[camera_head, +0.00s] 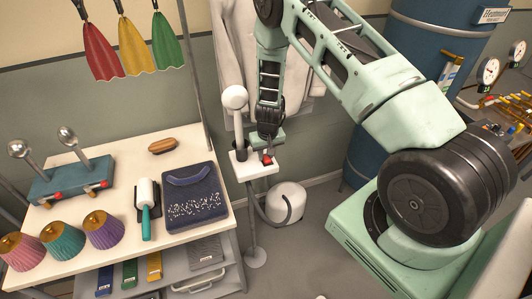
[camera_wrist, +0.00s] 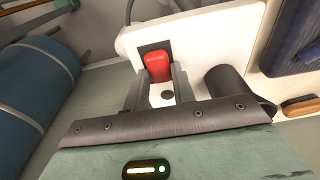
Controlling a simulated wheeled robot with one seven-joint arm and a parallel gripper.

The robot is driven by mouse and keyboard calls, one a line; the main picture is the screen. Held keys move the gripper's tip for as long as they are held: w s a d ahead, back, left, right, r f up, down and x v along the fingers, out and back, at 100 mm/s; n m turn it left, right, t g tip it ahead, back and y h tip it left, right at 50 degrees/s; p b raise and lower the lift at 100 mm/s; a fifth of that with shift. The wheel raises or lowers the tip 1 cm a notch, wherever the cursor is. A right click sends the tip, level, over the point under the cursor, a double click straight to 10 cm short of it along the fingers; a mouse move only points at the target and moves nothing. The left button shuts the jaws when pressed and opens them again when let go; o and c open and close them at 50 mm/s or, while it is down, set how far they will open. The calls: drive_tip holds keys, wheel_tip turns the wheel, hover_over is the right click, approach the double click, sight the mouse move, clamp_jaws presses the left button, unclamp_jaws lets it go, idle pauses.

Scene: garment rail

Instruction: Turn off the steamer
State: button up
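The steamer has a white plate (camera_head: 254,168) on a pole, a red rocker switch (camera_head: 267,160) on the plate, and a white steamer head (camera_head: 235,98) upright in a dark holder. Its round white tank (camera_head: 286,204) stands on the floor below. My gripper (camera_head: 268,149) is right over the plate at the switch. In the wrist view the red switch (camera_wrist: 156,66) sits in a dark recess just beyond my two fingertips (camera_wrist: 160,84). The fingers are apart with a gap between them and hold nothing. Whether a fingertip touches the switch is hard to tell.
The dark holder (camera_wrist: 232,84) stands close to the right of my fingers in the wrist view. A table (camera_head: 190,146) with a dark pad, brush and coloured lampshades is to the left. White garments (camera_head: 225,52) hang behind. A blue tank (camera_head: 402,40) stands to the right.

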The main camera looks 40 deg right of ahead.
sight(268, 162)
drive_tip(key=o, duration=0.4)
drive_tip(key=shift+r, duration=0.1)
drive_tip(key=r+b, duration=0.1)
drive_tip(key=r, duration=0.4)
drive_tip(key=s+r+b, duration=0.1)
drive_tip(key=r+b, duration=0.1)
drive_tip(key=r, duration=0.4)
drive_tip(key=s+r+b, duration=0.1)
drive_tip(key=r, duration=0.5)
drive_tip(key=shift+s+a+b, duration=0.15)
drive_tip(key=shift+a+b, duration=0.15)
drive_tip(key=s+a+r+n+g+y+b, duration=0.1)
drive_tip(key=s+a+n+b, duration=0.2)
drive_tip(key=s+a, duration=0.5)
drive_tip(key=s+a+r+n+y+b, duration=0.1)
drive_tip(key=s+a+n+b, duration=0.15)
drive_tip(key=a, duration=0.95)
drive_tip(key=s+a+n+b, duration=0.1)
drive_tip(key=s+a, duration=0.1)
drive_tip(key=s, duration=0.4)
drive_tip(key=s+a+n+b, duration=0.2)
drive_tip(key=s, duration=0.4)
drive_tip(key=s+a+n+h+b, duration=0.1)
drive_tip(key=s+a+n+b, duration=0.1)
drive_tip(key=s, duration=0.4)
drive_tip(key=shift+s+f+n+g, duration=0.25)
drive_tip(key=shift+f+g, duration=0.05)
drive_tip(key=shift+f, duration=0.05)
